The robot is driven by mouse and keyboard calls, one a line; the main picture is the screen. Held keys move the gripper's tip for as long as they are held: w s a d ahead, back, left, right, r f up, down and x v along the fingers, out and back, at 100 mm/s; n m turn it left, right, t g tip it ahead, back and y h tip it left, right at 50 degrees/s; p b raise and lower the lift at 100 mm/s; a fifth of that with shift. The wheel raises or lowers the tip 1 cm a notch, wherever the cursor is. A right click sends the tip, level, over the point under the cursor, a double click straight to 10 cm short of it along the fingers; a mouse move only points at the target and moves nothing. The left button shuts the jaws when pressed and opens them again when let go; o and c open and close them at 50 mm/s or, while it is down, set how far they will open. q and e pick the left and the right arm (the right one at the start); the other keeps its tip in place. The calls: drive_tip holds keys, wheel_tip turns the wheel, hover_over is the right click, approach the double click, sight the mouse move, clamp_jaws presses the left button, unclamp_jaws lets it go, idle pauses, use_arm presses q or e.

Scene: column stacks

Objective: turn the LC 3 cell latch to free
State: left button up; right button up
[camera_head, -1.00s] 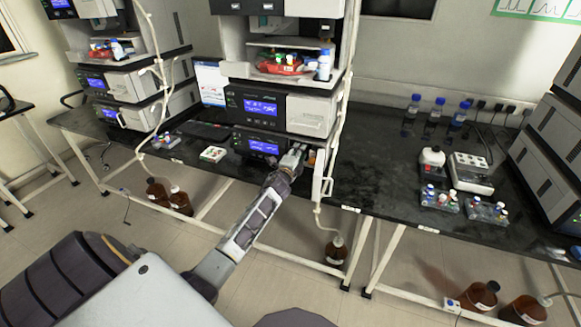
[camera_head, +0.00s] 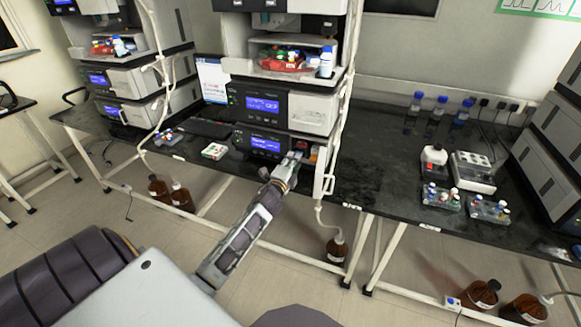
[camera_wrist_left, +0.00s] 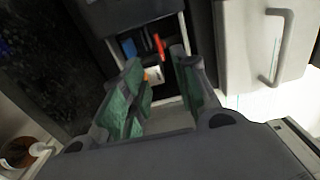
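The lowest module of the middle instrument stack (camera_head: 262,143) has an open recess at its right end, with a small red part (camera_head: 302,145) showing. The left wrist view shows this recess with a thin red lever-like piece (camera_wrist_left: 159,45), a blue part (camera_wrist_left: 129,47) and a white label (camera_wrist_left: 154,73) with some orange beside it. I cannot tell for sure which piece is the latch, or its setting. My left gripper (camera_head: 290,163) is just in front of the recess. In the wrist view its fingers (camera_wrist_left: 160,88) are apart, with nothing held between them. My right gripper is not in view.
A white tube and post (camera_head: 330,150) run down close to the right of the recess. A module with a handle (camera_head: 312,113) is above. A small white tray (camera_head: 214,151) sits at the bench's front edge, left. Brown bottles (camera_head: 337,248) stand on the floor.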

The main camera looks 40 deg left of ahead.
use_arm(q)
drive_tip(key=shift+v, duration=1.35)
drive_tip(key=shift+s+f, duration=0.1)
